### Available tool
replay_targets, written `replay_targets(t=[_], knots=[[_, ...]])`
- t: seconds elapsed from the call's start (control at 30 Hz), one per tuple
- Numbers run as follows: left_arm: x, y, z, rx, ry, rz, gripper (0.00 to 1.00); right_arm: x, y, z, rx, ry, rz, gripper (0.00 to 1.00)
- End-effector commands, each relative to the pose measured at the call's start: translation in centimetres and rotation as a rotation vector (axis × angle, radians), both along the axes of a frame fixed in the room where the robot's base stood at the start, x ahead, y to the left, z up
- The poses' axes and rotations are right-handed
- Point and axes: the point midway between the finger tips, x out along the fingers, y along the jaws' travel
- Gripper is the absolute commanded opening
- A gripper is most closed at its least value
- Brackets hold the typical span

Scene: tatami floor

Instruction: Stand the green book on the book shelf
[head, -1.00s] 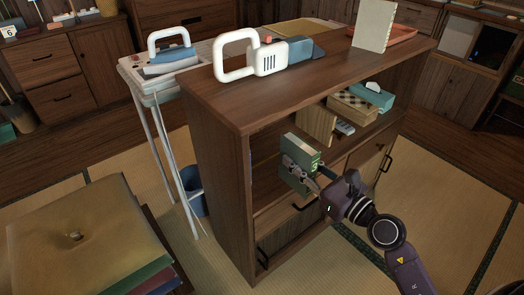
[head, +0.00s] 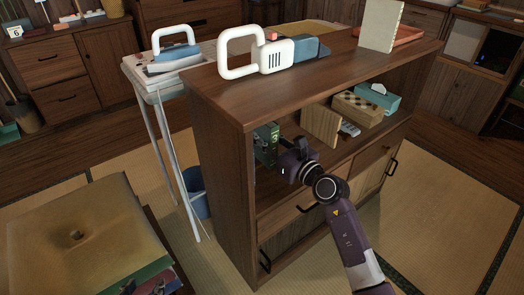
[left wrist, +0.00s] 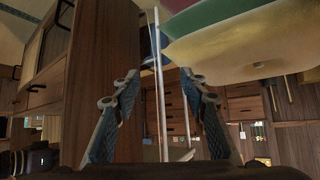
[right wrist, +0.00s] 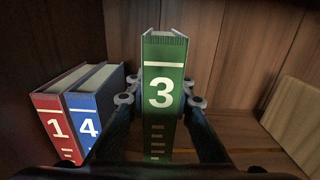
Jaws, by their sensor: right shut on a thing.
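The green book (right wrist: 162,92), spine marked 3, is upright between the fingers of my right gripper (right wrist: 160,100). In the head view the book (head: 265,143) is inside the upper compartment of the wooden book shelf (head: 222,165), near its left end. My right gripper (head: 278,150) reaches in from the front and partly hides it. Whether the book's bottom touches the shelf board is hidden. A red book (right wrist: 55,118) marked 1 and a blue book (right wrist: 95,108) marked 4 stand together to its left, with a gap between. My left gripper (left wrist: 158,85) is open and empty, outside the shelf.
A wooden board (head: 321,127), a checkered box (head: 356,108) and a teal tissue box (head: 378,97) sit further right in the compartment. Stacked cushions (head: 80,230) stand at left, near my left gripper.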

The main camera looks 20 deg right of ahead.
Motion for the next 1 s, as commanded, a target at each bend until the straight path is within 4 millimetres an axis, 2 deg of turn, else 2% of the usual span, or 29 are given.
replay_targets(t=[0.13,0.47,0.7,0.9,1.0], knots=[[2.1,-0.9,2.0,-0.028,-0.125,-0.010,0.40,0.0,0.0,-0.9,0.001,-0.002,0.000,0.00],[3.9,-1.7,4.6,-0.060,-0.259,-0.019,0.40,0.0,0.0,-1.8,0.000,-0.001,0.000,0.00],[6.2,-3.0,9.8,-0.121,-0.510,-0.035,0.40,0.0,0.0,-3.6,0.001,-0.001,0.000,0.00],[6.8,-3.8,14.5,-0.172,-0.714,-0.047,0.40,0.1,0.0,-4.6,0.001,-0.003,-0.001,0.00],[6.8,-3.9,16.2,-0.191,-0.785,-0.051,0.40,0.3,0.1,-4.8,0.000,-0.003,0.000,0.00]])
